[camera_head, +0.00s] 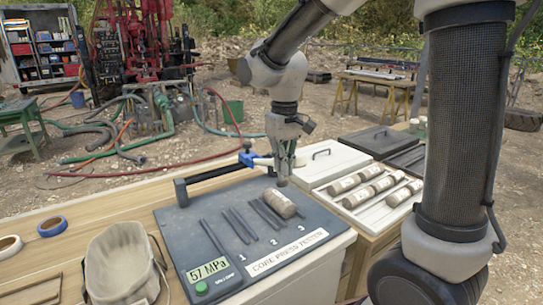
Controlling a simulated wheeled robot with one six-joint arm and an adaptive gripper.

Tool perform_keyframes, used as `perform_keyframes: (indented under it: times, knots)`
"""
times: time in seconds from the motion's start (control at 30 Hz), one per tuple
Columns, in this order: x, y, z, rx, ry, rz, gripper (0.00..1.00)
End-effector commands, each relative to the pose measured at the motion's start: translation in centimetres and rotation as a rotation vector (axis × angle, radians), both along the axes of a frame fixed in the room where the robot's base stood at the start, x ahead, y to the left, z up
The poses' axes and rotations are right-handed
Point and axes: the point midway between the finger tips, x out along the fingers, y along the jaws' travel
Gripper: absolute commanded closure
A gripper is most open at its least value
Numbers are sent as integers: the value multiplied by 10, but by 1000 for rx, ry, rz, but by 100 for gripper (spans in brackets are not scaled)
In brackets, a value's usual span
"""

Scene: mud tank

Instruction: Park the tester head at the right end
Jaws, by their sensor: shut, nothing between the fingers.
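The core press tester (172,222) is a dark grey panel on a light box, marked 1, 2 and 3, with a display reading 57 MPa. A dark rail (212,174) runs along its back edge. A small blue and white piece, which looks like the tester head (248,158), sits near the rail's right end. My gripper (282,182) points down just right of this piece, shut and empty. Its fingers overlap the piece's right end, so I cannot tell whether they touch. A brown core (280,203) lies on the panel near mark 3, below my fingertips.
A white tray (335,200) with several labelled cores and a dark lidded box (378,140) lie to the right. A cloth bag (122,262) and tape rolls (52,226) are at the left. My arm covers the right side.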

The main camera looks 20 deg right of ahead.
Motion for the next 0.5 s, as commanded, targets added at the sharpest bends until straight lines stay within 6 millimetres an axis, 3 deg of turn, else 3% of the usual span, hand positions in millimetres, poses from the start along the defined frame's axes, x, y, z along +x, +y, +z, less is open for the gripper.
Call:
perform_keyframes:
  times: [0.5]
  knots:
    - [2,-6,0,0,0,-1,100]
